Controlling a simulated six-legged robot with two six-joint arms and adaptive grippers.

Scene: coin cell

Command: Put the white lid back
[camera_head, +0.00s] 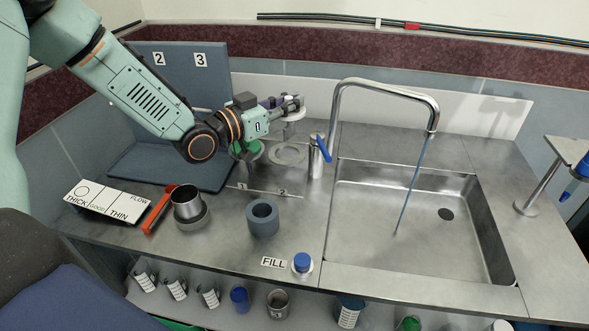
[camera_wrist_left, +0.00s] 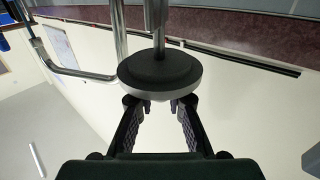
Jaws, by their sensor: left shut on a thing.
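My left gripper (camera_head: 288,104) reaches in from the upper left and hangs above the counter. It is shut on the white lid (camera_head: 295,114), a pale disc at its tip, held in the air. In the left wrist view the lid (camera_wrist_left: 160,90) shows a dark round face and a white rim just beyond the fingertips (camera_wrist_left: 160,107). The fingers close near its small middle part, which is mostly hidden. A pale flat ring (camera_head: 288,154) lies on the counter below, near mark 2. A green thing (camera_head: 252,150) stands near mark 1, partly hidden by my arm. My right gripper is not in view.
The tap (camera_head: 384,88) and steel post with blue lever (camera_head: 316,157) stand right of the gripper. The sink (camera_head: 425,215) is at right.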

